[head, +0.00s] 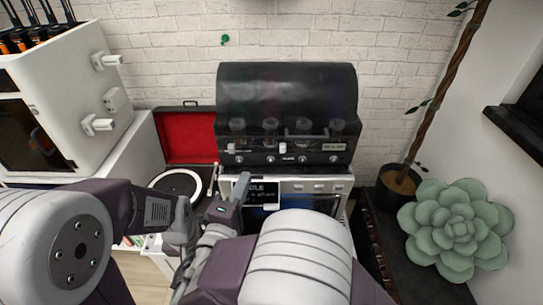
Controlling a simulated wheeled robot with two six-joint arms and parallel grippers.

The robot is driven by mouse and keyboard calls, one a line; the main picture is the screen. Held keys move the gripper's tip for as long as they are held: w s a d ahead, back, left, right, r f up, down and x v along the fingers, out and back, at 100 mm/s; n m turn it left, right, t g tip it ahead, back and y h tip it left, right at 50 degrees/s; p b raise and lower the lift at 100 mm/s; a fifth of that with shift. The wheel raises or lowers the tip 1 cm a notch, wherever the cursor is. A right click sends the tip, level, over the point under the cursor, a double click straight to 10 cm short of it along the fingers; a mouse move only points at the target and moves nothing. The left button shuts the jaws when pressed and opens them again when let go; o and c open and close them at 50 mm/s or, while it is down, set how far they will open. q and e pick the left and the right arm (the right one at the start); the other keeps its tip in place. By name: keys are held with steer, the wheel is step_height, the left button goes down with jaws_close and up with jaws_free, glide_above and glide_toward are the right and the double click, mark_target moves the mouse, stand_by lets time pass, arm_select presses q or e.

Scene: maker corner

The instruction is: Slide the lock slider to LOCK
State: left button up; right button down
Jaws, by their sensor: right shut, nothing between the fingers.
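A black machine (285,90) with a dark, partly see-through lid stands against the brick wall. A small white block (283,148) sits on its front strip among round knobs; I cannot tell whether it is the lock slider, and no LOCK lettering is readable. Below is a pale unit (318,187) with a dark display reading something like "IDLE". My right gripper (242,181) is shut and empty, in front of that unit's left part, overlapping the display's left edge. My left gripper (186,215) is lower left of it, partly hidden among arm parts; its fingers are unclear.
A turntable (165,185) and an open red-lined case (185,136) are at left. A white cabinet (75,75) stands farther left. A large succulent (455,228) and a potted trunk (398,180) are at right. My arms hide much of the foreground.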

mark_target(284, 151)
steer(key=p+x, duration=0.1)
steer(key=x, duration=0.8)
steer(key=shift+w+d, duration=0.2)
steer(key=shift+w, duration=0.2)
steer(key=d, duration=0.3)
steer(key=shift+w+d+p, duration=0.1)
steer(key=shift+d+p, duration=0.05)
steer(key=shift+p, duration=0.25)
steer(key=shift+d, duration=0.35)
steer(key=d+b, duration=0.2)
steer(key=shift+d+f, duration=0.2)
steer(key=shift+d, duration=0.15)
steer(key=shift+d+r, duration=0.1)
steer(key=shift+d, duration=0.1)
steer(key=shift+a, duration=0.15)
